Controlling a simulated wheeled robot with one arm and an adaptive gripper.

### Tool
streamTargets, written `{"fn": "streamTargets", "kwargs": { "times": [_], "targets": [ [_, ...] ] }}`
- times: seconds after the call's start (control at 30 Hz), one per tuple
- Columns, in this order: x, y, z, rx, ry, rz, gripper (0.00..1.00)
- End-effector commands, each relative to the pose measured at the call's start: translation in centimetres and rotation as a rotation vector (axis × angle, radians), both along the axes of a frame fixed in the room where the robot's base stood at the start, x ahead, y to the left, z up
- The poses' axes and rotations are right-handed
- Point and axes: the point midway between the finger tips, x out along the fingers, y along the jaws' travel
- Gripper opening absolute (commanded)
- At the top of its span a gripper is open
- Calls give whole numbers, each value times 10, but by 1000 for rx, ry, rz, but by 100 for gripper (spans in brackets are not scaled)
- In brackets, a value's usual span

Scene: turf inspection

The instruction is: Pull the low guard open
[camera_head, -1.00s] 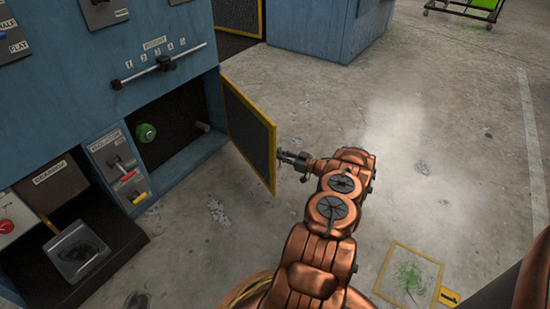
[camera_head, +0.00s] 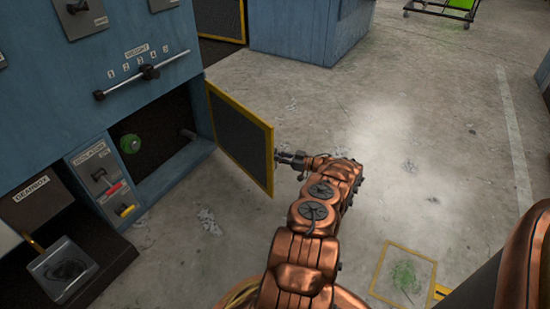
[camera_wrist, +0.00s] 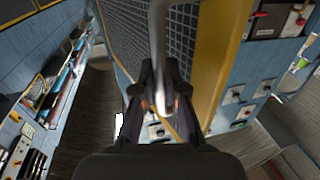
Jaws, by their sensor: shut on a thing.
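The low guard (camera_head: 239,136) is a dark mesh panel in a yellow frame. It stands swung out from the blue machine, and the low opening beside it shows a green knob (camera_head: 130,144) inside. My gripper (camera_head: 281,156) is at the guard's outer edge. In the wrist view the guard's mesh (camera_wrist: 189,37) and yellow frame (camera_wrist: 224,50) are close ahead. There my gripper (camera_wrist: 160,103) is shut on a grey bar handle (camera_wrist: 158,35) in front of the mesh. The fingertips are partly hidden behind the bar.
The blue machine (camera_head: 50,95) carries a weight slider (camera_head: 148,72), a small lever panel (camera_head: 106,182) and a gearbox tray (camera_head: 62,268). A yellow floor square (camera_head: 403,274) lies at the lower right. The concrete floor right of the guard is clear.

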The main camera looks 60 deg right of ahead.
Motion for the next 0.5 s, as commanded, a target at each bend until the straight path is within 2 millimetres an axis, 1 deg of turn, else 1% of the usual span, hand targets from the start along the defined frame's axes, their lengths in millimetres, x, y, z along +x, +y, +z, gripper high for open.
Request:
{"fn": "streamTargets", "kwargs": {
  "times": [0.03, 0.3, 0.33, 0.5],
  "targets": [
    [4, 1, 2, -2, -3, 4, 0],
    [4, 1, 2, -2, -4, 4, 0],
    [4, 1, 2, -2, -4, 4, 14],
    [1, 0, 1, -1, -2, 0, 32]
  ]
}}
